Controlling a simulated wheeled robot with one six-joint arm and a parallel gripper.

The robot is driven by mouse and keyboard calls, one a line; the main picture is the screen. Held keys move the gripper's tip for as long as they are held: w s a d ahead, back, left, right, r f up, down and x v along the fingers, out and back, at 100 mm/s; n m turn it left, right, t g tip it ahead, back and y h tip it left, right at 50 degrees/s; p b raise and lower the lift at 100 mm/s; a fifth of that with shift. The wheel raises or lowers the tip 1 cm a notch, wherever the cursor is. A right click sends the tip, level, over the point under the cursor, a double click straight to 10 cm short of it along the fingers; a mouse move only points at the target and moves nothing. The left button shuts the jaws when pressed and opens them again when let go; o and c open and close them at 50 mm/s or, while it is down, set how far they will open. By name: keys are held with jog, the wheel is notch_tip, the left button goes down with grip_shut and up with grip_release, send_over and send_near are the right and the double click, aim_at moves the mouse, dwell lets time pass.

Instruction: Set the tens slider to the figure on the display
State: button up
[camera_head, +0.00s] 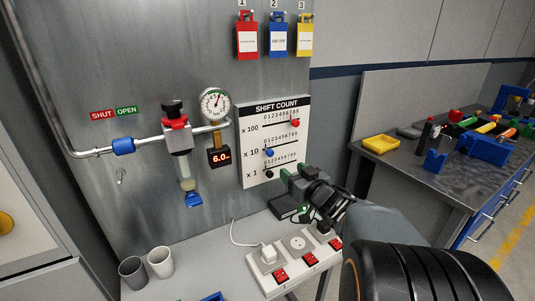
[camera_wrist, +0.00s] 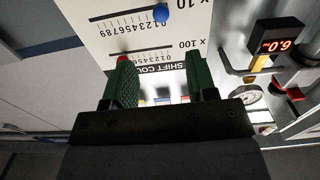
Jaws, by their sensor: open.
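The white SHIFT COUNT board (camera_head: 274,139) has three slider rows marked x 100, x 10 and x 1. The blue tens knob (camera_head: 269,153) sits near the low-number left end of its row; it also shows in the upside-down wrist view (camera_wrist: 161,14), by the 0 or 1. The red hundreds knob (camera_head: 295,123) is at the high end, and the black units knob (camera_head: 268,174) is at the low end. A small display (camera_head: 219,157) shows red digits reading 6.0. My gripper (camera_head: 287,178) is open and empty, in front of the board's lower right, apart from the blue knob.
A dial gauge (camera_head: 215,104) and a pipe valve (camera_head: 175,125) are left of the board. Below stand a power strip (camera_head: 292,268) with plugs and two cups (camera_head: 160,262). A workbench (camera_head: 420,170) with tools is at the right.

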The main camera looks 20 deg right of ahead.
aim_at(271, 153)
jog(key=w, duration=0.4)
jog(key=w+a, duration=0.1)
jog(key=w, duration=0.8)
jog(key=shift+w+a+p, duration=0.3)
jog(key=shift+a+p, duration=0.05)
jog(key=shift+p, duration=0.05)
jog(key=shift+c, duration=0.2)
grip_shut()
